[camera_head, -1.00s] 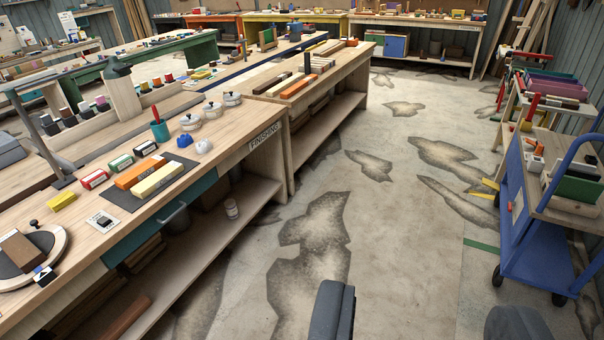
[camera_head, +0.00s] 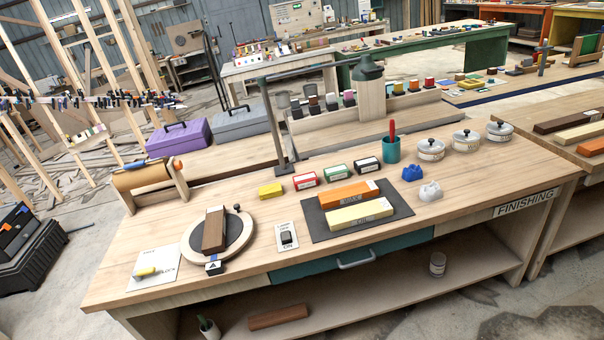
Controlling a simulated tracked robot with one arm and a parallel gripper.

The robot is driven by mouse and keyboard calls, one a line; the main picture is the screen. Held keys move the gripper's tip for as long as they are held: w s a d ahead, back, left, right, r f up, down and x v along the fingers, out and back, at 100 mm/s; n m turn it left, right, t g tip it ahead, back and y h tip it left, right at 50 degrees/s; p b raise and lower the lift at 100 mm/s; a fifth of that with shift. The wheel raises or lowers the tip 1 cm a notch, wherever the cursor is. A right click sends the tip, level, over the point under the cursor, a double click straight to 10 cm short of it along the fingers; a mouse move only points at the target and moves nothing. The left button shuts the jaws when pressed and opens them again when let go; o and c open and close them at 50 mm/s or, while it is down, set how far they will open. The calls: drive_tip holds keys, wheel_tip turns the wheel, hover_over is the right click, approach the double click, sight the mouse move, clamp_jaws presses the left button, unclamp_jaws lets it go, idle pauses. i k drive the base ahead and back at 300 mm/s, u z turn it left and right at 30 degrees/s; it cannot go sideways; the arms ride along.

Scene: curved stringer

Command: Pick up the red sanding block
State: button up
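A small red block (camera_head: 306,181) with a white label lies on the wooden bench (camera_head: 470,192) marked FINISHING. It sits in a slanted row between a plain yellow block (camera_head: 271,191) on its left and a green labelled block (camera_head: 337,172) on its right. A black labelled block (camera_head: 367,165) ends the row. Nothing covers the red block. My gripper is not in view.
In front of the row lies a dark mat (camera_head: 314,222) with an orange and a cream block. A round disc (camera_head: 218,238) bearing a brown block stands at left. A teal cup (camera_head: 391,150) and a lamp post (camera_head: 268,120) stand near the row.

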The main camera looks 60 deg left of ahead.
sight(307, 180)
drive_tip(key=u, duration=0.45)
drive_tip(key=i, duration=1.55)
drive_tip(key=u, duration=1.1)
drive_tip(key=i, duration=1.15)
drive_tip(key=u, duration=0.5)
